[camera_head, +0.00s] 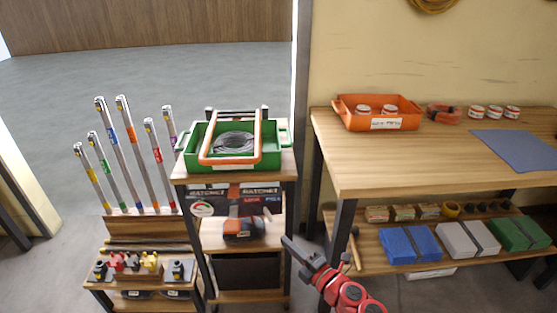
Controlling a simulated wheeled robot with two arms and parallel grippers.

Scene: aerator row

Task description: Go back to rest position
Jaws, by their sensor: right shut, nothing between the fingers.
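My right gripper (299,249) shows at the bottom centre, with its red and black arm coming in from the lower edge. It is shut and empty, in front of the gap between the small shelf stand and the workbench. It touches nothing that I can make out. My left gripper is not in the picture.
A wooden workbench (400,177) with an orange bin (408,119) stands at right, with folded cloths on its lower shelf. A stand at centre holds a green crate (188,150). A rack (140,228) with several upright tubes is at left. Grey floor (60,90) lies open behind.

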